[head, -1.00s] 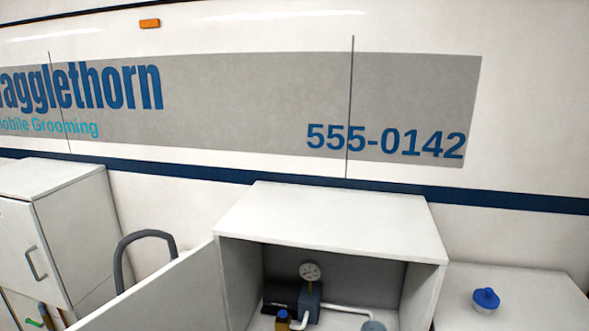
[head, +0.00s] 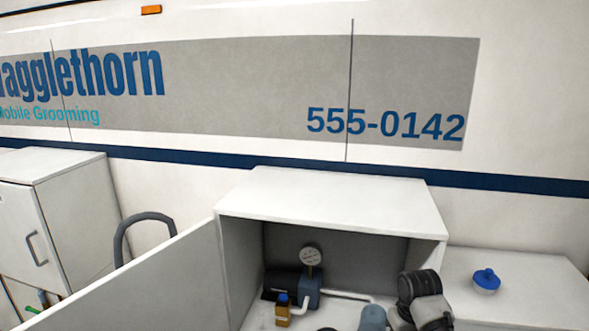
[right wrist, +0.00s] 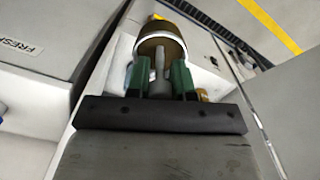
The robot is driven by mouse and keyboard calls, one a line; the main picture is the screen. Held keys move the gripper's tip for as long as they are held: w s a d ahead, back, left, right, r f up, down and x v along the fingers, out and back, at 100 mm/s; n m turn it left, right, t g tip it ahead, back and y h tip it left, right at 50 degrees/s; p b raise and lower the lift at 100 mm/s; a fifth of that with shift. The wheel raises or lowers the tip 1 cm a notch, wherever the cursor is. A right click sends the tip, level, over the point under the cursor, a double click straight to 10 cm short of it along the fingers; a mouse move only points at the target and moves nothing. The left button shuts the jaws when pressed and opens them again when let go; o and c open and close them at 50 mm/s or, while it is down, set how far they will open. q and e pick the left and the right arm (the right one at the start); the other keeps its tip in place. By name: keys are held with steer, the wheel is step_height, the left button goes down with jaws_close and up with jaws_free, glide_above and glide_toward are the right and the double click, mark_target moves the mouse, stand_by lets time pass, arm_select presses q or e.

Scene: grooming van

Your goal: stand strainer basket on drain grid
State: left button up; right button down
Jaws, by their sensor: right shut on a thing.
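In the right wrist view my right gripper (right wrist: 161,82), with green fingers, is shut on the grey stem of the strainer basket (right wrist: 160,47). The basket is a round brownish body with a pale rim, beyond the fingertips. In the head view only part of my right arm shows, at the right of the open cabinet; its gripper and the basket are out of that picture. My left gripper is in neither current view. I cannot make out the drain grid for certain.
The open white cabinet (head: 335,200) holds a pump with a gauge (head: 311,256), an amber bottle (head: 283,311) and a blue-grey cylinder (head: 372,319). Its door (head: 150,283) stands open to the left. A blue cap (head: 486,279) lies on the right counter (head: 535,297).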

arm_select(q)
step_height(320, 180, down, 9)
steer(key=b, duration=0.8)
arm_select(e)
steer(key=s+a+m, duration=0.1)
steer(key=s+a, duration=0.2)
steer(key=s, duration=0.7)
steer(key=s+a, duration=0.3)
steer(key=s, duration=0.8)
steer(key=shift+a+f+m, duration=0.25)
steer(key=shift+f+m, duration=0.05)
steer(key=shift+m, duration=0.1)
arm_select(q)
steer(key=shift+f, duration=0.1)
arm_select(e)
steer(key=shift+d, duration=0.1)
